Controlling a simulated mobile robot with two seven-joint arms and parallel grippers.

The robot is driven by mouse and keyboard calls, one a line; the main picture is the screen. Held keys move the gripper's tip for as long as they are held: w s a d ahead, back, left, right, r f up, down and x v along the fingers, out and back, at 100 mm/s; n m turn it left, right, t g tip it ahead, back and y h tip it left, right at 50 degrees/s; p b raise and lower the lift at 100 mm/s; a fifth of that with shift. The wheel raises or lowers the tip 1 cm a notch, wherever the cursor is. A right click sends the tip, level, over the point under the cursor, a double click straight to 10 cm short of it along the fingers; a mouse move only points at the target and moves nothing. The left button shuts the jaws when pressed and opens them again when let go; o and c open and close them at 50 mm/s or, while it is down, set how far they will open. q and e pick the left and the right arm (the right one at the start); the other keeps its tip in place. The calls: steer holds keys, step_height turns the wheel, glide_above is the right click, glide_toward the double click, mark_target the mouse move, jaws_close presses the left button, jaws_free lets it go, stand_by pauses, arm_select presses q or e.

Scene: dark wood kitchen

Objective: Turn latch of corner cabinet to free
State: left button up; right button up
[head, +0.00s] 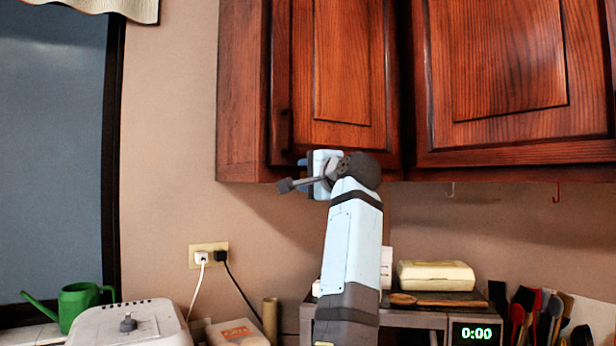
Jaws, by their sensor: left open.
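The corner cabinet (345,60) is reddish-brown wood and hangs on the wall, with its door shut. A small dark latch (284,128) sits low on the left edge of its door and stands upright. My left gripper (296,174) is at the cabinet's lower edge, just below and slightly right of the latch. It is open and points to the left, with nothing visible between its fingers. It appears apart from the latch; its exact distance from the door is hard to tell. My right gripper is not in view.
A second wall cabinet (510,70) hangs to the right. Below are a white appliance (128,325), a green watering can (75,303), a wall outlet (208,255) with cords, a microwave clock (475,333) and utensils (530,315). The wall left of the cabinet is clear.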

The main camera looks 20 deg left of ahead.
arm_select(q)
steer(key=b+v, duration=0.1)
steer(key=v, duration=1.2)
steer(key=shift+s+d+b, duration=0.25)
steer(key=shift+b, duration=0.1)
